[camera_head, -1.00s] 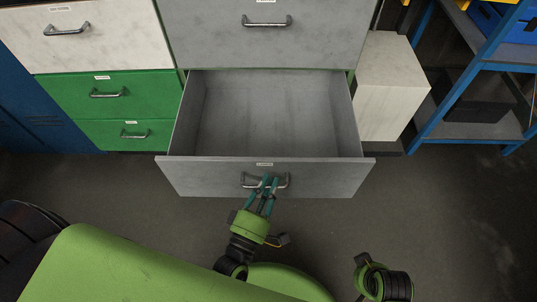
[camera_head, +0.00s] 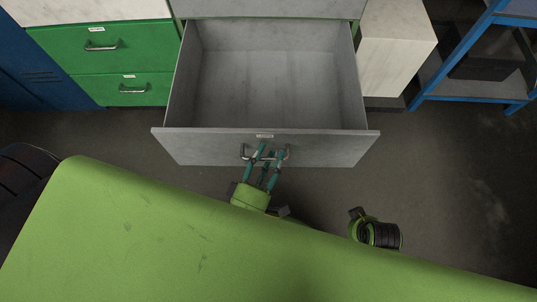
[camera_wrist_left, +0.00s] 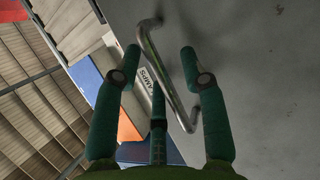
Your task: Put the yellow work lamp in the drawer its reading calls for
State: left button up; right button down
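A grey drawer (camera_head: 265,147) stands pulled out of the cabinet, and its inside (camera_head: 275,85) is bare. Its front carries a metal bar handle (camera_head: 246,154) and a small label (camera_head: 265,136). In the left wrist view the label (camera_wrist_left: 148,79) is partly covered, with letters like "AMPS" showing. My left gripper (camera_head: 266,157) is at the handle, its fingers spread apart. In the left wrist view the handle (camera_wrist_left: 168,75) runs between the spread fingers, not clamped. My right wrist (camera_head: 374,232) shows at lower right; its fingers are hidden. No yellow work lamp is visible.
Shut green drawers (camera_head: 105,40) are at left beside a blue locker (camera_head: 35,75). A pale block (camera_head: 395,50) and a blue shelf rack (camera_head: 470,55) stand at right. My green body covers the lower picture. Floor is clear at right.

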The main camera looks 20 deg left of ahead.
pick_arm(q)
jog(key=v, duration=1.2)
jog(key=shift+f, duration=0.1)
